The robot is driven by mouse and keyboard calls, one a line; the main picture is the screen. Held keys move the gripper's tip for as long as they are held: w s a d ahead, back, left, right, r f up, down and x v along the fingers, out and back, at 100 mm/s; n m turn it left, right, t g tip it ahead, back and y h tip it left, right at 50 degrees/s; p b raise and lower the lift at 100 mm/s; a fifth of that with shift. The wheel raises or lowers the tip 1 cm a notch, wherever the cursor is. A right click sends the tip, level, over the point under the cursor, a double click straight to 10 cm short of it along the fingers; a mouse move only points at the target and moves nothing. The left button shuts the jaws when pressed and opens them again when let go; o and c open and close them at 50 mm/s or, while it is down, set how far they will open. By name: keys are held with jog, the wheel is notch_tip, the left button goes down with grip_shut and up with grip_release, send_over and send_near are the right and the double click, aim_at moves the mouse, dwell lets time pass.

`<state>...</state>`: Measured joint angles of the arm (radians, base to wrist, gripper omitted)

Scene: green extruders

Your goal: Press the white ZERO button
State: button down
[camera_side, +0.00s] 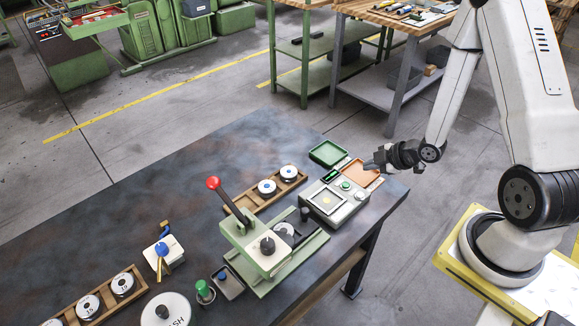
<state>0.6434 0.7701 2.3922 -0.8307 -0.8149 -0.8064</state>
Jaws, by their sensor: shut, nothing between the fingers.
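A grey boxy device (325,213), which looks like a scale, stands near the right end of the dark table. It has a pale square plate with a yellow centre, a small dark display (331,176) and a round green button (345,185). A small pale button (359,196) sits near its right corner; I cannot read its label, so I cannot tell if it is ZERO. My gripper (370,164) is shut and empty. It points left, above the table's right end, just behind and right of the device, apart from the buttons.
A green tray (328,153) and an orange tray (360,174) lie behind the device. A press with a red-knobbed lever (213,183) stands to its left. Wooden racks (245,208) with white discs lie farther left. The dark table (130,215) has free room at the back left.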

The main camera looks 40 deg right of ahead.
aim_at(363, 195)
jog(key=shift+f, duration=4.05)
jog(key=shift+f, duration=0.8)
jog(key=shift+r, duration=0.8)
jog(key=shift+r, duration=0.1)
dwell(0.3)
jog(key=shift+r, duration=2.4)
jog(key=shift+r, duration=0.1)
